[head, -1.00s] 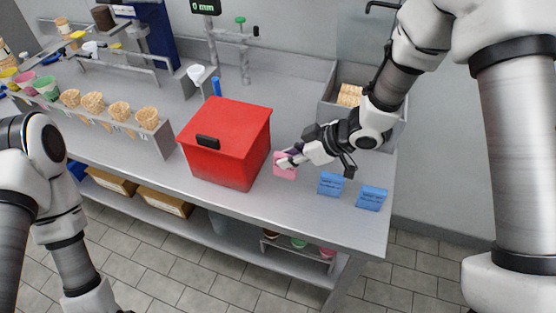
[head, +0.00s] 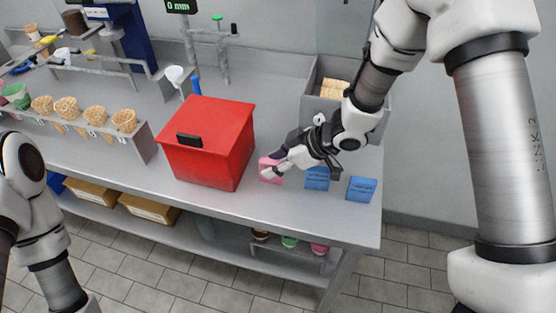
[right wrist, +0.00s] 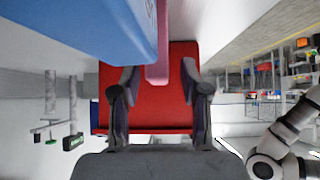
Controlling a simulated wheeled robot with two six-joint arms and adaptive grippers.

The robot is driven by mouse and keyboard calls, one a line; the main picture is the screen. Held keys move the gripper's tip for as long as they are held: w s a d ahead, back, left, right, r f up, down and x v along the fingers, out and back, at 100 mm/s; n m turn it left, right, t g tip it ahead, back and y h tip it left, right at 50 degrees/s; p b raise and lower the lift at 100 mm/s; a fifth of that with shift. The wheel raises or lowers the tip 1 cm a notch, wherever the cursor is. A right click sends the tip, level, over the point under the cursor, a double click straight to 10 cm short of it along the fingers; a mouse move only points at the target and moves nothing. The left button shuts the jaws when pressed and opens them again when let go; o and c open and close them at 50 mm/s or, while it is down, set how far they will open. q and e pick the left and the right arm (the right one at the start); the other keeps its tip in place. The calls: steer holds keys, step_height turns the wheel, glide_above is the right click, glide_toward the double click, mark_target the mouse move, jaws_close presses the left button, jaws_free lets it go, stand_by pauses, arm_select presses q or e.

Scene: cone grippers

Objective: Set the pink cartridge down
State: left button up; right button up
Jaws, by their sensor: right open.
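The pink cartridge (head: 270,168) stands at the worktop, just right of the red box. In the head view my right gripper (head: 275,163) is at it, with the fingers partly covering it. In the right wrist view the open fingers (right wrist: 159,84) are wide apart, and the pink cartridge (right wrist: 157,72) shows between and beyond their tips, with visible gaps to both fingers. Its lower edge is hidden, so I cannot tell from this how it bears on the worktop. My left arm shows at the left edge; its gripper is out of the picture.
The red box (head: 207,145) with a black handle is close on the left. Two blue cartridges (head: 317,179) (head: 361,189) stand to the right, one close to my right gripper. A grey bin (head: 317,100) is behind. The worktop's front strip (head: 300,215) is clear.

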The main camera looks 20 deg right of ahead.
steer(key=shift+r, duration=0.2)
steer(key=p+v, duration=0.3)
steer(key=v, duration=0.8)
steer(key=shift+r+p, duration=0.3)
steer(key=shift+p, duration=0.1)
steer(key=shift+s+d+r, duration=0.1)
steer(key=shift+d, duration=0.15)
